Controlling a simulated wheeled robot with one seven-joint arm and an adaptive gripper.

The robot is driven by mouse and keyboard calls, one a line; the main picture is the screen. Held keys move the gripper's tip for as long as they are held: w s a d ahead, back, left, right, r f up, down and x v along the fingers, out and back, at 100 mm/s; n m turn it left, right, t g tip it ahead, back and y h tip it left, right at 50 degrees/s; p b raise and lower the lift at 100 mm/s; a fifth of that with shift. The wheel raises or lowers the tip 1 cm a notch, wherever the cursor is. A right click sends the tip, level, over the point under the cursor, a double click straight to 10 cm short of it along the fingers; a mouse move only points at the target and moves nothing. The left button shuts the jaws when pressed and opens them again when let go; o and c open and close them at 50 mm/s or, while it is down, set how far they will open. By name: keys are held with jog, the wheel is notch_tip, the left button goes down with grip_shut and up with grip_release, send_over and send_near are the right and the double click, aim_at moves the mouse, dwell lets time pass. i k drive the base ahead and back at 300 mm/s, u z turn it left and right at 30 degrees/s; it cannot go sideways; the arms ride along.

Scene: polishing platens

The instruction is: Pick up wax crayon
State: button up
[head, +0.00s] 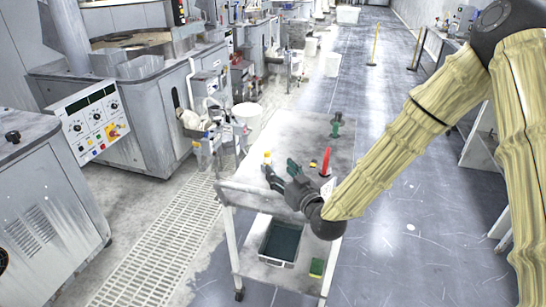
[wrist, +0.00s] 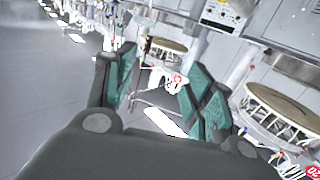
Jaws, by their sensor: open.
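A slim red upright stick (head: 326,161) stands on the cart top (head: 290,130) in the head view; it looks like the wax crayon, though it is too small to be sure. My gripper (head: 279,167) is over the near left part of the cart, left of the red stick and apart from it. Its two fingers are spread and nothing is between them. In the wrist view my gripper (wrist: 158,75) has green-padded fingers wide apart, facing the room, and no crayon can be made out there.
A small yellow-topped item (head: 267,158) is by my fingertips. A small red-and-yellow item (head: 313,164) lies near the stick. A dark green item (head: 336,125) stands farther back. A dark tray (head: 281,243) and sponge (head: 316,267) sit on the lower shelf. The cart's far middle is clear.

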aim_at(267, 155)
jog(key=i, duration=0.9)
jog(key=u, duration=0.05)
